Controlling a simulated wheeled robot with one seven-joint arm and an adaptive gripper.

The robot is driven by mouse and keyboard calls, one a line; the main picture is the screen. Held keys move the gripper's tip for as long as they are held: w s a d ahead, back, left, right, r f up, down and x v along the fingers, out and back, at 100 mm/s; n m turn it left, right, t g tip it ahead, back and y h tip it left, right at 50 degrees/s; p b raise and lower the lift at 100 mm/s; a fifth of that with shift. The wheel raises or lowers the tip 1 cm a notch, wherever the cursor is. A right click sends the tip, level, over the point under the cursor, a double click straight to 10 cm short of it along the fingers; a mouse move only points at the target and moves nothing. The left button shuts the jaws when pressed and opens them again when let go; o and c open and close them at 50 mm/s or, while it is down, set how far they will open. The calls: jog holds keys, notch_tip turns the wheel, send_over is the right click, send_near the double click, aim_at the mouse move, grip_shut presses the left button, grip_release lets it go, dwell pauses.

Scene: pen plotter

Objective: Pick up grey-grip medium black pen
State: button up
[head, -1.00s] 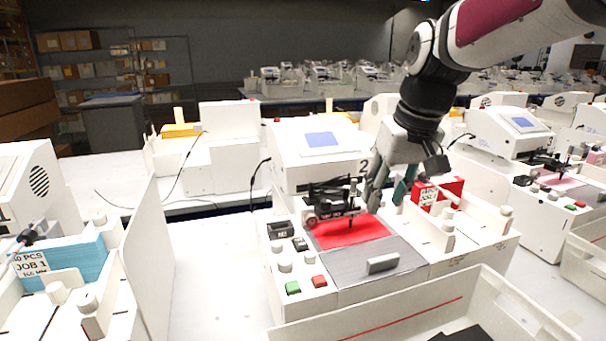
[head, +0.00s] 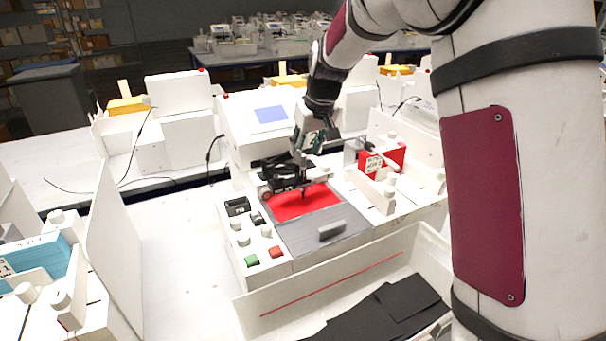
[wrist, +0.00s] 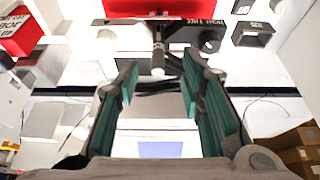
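A slim pen with a light grey upper end (wrist: 158,62) is held upright in the plotter's black carriage (wrist: 125,38). In the head view, its lower part (head: 303,188) stands over the red sheet (head: 290,207). My gripper (wrist: 160,68) is open, with its teal-padded fingers on either side of the pen's grey end in the wrist view. A gap shows between each finger and the pen, and I cannot tell how far down they reach. In the head view, my gripper (head: 303,158) is above and behind the carriage, partly hidden by it.
The white plotter housing with a blue screen (head: 271,114) stands close behind the gripper. Black labelled blocks (head: 237,206), white knobs and green and red buttons (head: 252,260) are at the left. A red box (head: 392,155) is at the right. A white bin (head: 250,315) is in front.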

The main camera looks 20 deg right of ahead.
aim_at(304, 158)
jog(key=shift+p+x, duration=0.5)
jog(key=shift+x, duration=2.45)
jog(key=shift+w+r, duration=0.1)
grip_shut()
